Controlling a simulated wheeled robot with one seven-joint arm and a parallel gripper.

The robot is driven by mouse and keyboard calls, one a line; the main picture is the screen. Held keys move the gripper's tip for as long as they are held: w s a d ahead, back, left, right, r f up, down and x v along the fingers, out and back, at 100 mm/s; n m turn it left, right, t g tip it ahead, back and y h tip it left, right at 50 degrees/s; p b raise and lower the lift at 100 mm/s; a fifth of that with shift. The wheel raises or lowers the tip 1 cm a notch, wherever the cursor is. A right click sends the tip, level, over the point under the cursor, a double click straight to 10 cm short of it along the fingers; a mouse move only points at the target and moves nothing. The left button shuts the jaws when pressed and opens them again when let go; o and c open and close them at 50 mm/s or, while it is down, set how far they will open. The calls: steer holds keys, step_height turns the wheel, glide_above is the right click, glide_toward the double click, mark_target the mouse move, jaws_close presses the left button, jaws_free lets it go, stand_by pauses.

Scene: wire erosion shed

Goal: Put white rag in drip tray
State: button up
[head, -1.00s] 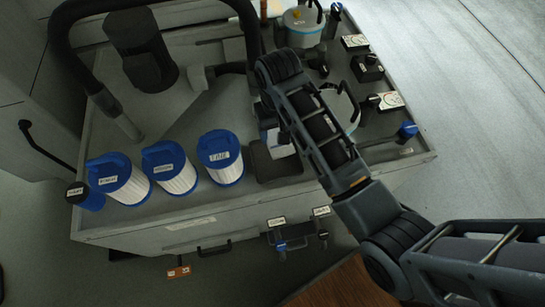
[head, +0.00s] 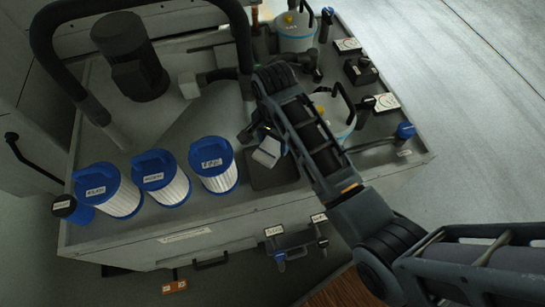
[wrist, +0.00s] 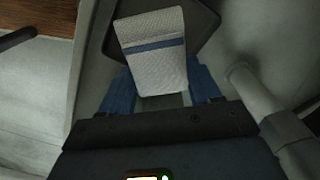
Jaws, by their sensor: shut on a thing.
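The white rag (wrist: 150,50), with a blue stripe across it, is held between the blue fingers of my gripper (wrist: 160,95) in the wrist view. In the head view the rag (head: 268,152) shows as a small pale block at my gripper (head: 264,140). A dark, flat, square tray, which looks like the drip tray (head: 270,180), lies just below the rag in the head view. In the wrist view the dark tray (wrist: 206,28) shows behind the rag, which hides part of it. I cannot tell whether the rag touches the tray.
Several blue-capped white filters (head: 215,167) stand left of the tray. A dark motor (head: 130,60) and a thick black hose (head: 95,15) are behind them. White canisters (head: 297,32) and small labelled boxes (head: 360,70) stand at the right. The bench's front edge (head: 180,240) is near.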

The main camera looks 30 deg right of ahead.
mark_target(274, 143)
steer(key=shift+f, duration=3.5)
steer(key=shift+f, duration=0.1)
steer(key=o, duration=1.4)
steer(key=shift+o, duration=0.2)
step_height(274, 143, up, 12)
steer(key=shift+r, duration=0.1)
steer(key=shift+s, duration=0.1)
